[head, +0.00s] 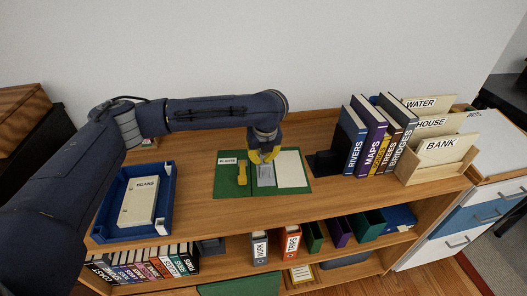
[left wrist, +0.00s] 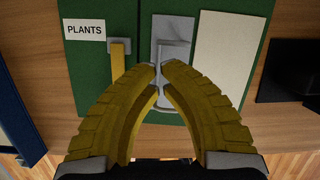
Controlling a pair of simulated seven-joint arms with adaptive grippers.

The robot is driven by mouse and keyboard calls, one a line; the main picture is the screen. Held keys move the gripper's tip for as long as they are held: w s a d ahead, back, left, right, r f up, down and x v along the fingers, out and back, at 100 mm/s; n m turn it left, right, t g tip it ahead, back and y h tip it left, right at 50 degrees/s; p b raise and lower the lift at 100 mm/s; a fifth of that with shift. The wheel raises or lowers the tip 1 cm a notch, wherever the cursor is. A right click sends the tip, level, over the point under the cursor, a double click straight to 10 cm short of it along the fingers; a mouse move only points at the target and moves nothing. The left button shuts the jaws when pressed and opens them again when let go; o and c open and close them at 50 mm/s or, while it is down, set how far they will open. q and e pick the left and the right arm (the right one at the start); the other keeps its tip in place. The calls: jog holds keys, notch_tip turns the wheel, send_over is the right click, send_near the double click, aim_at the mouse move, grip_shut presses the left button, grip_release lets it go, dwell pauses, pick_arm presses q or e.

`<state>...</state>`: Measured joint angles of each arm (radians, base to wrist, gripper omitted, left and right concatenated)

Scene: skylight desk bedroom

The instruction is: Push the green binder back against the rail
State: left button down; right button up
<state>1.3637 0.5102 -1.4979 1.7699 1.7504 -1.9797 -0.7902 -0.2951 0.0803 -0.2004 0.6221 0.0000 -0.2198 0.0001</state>
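The green binder (head: 232,189), labelled PLANTS, lies open and flat on the wooden desk. It carries a yellow bar, a grey metal lever clip and a white sheet (head: 291,169). In the left wrist view the green cover (left wrist: 105,60) fills the middle, with the grey clip (left wrist: 172,35) near its centre. My left gripper (head: 262,158) is over the binder. Its yellow fingertips (left wrist: 159,67) come nearly together at the grey clip; whether they touch it I cannot tell. No separate rail stands out clearly. My right gripper is not in view.
A blue tray (head: 164,217) with a BEANS book stands left. Upright books (head: 353,142) and a wooden file holder (head: 436,172) stand right. The shelf below holds the WORK binder (head: 260,250), the TRIPS binder (head: 291,243) and several books. Desk behind the green binder looks clear.

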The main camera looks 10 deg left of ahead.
pick_arm(q)
jog(key=shift+x, duration=2.25)
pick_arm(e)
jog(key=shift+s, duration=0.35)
pick_arm(q)
jog(key=shift+d, duration=0.1)
